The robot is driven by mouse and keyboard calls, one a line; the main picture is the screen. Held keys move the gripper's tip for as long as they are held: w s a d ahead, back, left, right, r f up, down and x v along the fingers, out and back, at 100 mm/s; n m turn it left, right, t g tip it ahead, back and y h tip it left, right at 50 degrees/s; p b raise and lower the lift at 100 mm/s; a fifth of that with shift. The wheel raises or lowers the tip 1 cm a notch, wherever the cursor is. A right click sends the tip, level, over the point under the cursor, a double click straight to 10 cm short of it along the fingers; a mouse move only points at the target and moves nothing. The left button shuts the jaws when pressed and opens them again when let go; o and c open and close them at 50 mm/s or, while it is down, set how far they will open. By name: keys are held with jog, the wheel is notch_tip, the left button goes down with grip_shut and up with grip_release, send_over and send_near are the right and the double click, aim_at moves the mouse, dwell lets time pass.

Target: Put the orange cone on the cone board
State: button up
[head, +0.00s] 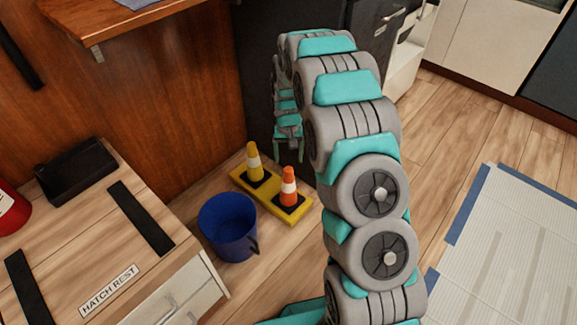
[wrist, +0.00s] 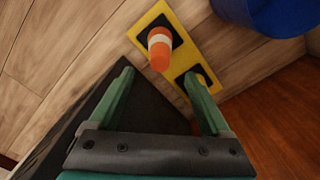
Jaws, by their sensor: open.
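The orange cone (head: 289,188) with a white band stands upright on a black square of the yellow cone board (head: 308,211) on the floor. A yellow cone (head: 253,162) stands on the board's other black square. In the wrist view the orange cone (wrist: 160,48) shows just beyond the fingertips, on the yellow board (wrist: 160,15). My gripper (head: 288,150) is open and empty above the board; its green fingers (wrist: 160,74) are apart from the orange cone. My right finger hides part of the second black square, where the yellow cone is hard to make out.
A blue bucket (head: 226,226) stands close to the board and also shows in the wrist view (wrist: 265,14). A wooden top marked "HATCH REST" (head: 110,290) is at the left. A dark cabinet (head: 235,60) stands behind.

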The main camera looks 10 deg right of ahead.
jog(key=s+r, duration=1.8)
jog(key=s+r+n+g, duration=0.1)
jog(key=s+r, duration=0.1)
jog(key=s, duration=1)
jog(key=s+r, duration=0.3)
jog(key=s, duration=1)
jog(key=shift+s+r+n+g, duration=0.3)
jog(key=shift+n+g, duration=0.1)
notch_tip(320, 180, up, 3)
jog(key=p, duration=0.3)
jog(key=shift+r, duration=0.15)
